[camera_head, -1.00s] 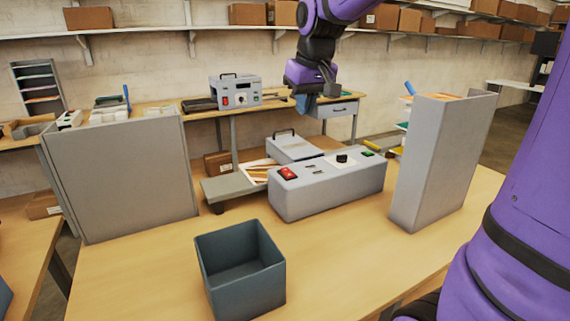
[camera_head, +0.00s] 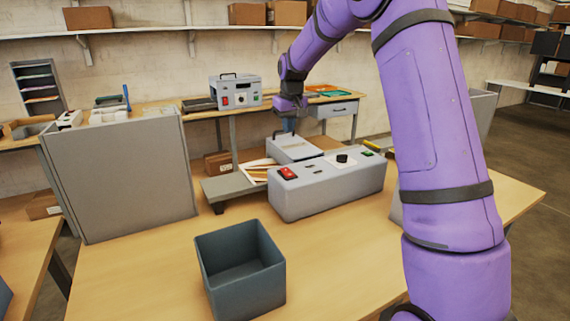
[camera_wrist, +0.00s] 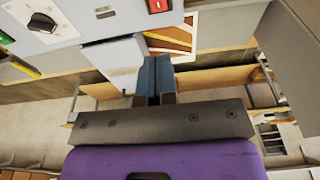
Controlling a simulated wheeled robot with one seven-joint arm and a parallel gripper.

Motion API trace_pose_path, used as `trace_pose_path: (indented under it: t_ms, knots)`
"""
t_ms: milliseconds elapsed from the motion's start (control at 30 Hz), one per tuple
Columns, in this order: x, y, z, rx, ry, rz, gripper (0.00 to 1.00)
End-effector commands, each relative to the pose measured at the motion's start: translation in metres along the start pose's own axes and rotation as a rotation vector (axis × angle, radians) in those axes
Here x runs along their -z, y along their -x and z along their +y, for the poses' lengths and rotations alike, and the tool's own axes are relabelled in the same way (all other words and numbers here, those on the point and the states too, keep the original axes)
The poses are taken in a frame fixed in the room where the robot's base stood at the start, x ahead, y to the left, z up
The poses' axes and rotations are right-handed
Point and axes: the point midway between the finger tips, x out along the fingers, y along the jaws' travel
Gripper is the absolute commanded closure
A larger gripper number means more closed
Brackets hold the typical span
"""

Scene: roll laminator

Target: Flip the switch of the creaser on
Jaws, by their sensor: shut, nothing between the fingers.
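A long grey machine (camera_head: 330,195) stands on the front table. Its top has a red rocker switch (camera_head: 288,173), a black knob (camera_head: 342,158) and a green button (camera_head: 367,153). A smaller grey machine (camera_head: 232,92) on the back bench has a similar red switch (camera_head: 226,101). No readable label tells me which is the creaser. My gripper (camera_head: 287,126) is shut and empty, behind the long machine, above its light grey rear part. In the wrist view, my blue-grey fingertips (camera_wrist: 154,62) are together, apart from the red switch (camera_wrist: 158,5). I cannot tell the switch's position.
A dark open bin (camera_head: 240,275) stands in front of the long machine. A tall grey panel box (camera_head: 120,180) stands at left. Another grey holder (camera_head: 481,112) at right is mostly hidden by my arm. Striped sheets (camera_head: 258,170) lie beside the machine. The table's front is otherwise clear.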

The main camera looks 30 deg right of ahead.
Motion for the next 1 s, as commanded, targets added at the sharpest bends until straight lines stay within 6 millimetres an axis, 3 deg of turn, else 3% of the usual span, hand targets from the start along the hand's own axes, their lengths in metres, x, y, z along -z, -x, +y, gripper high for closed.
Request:
trace_pose_path:
  t_ms: [567,1000]
  knots:
    - [0.003,-0.012,0.002,0.001,0.0,-0.005,1.0]
    - [0.002,-0.087,0.001,0.002,0.0,-0.007,1.0]
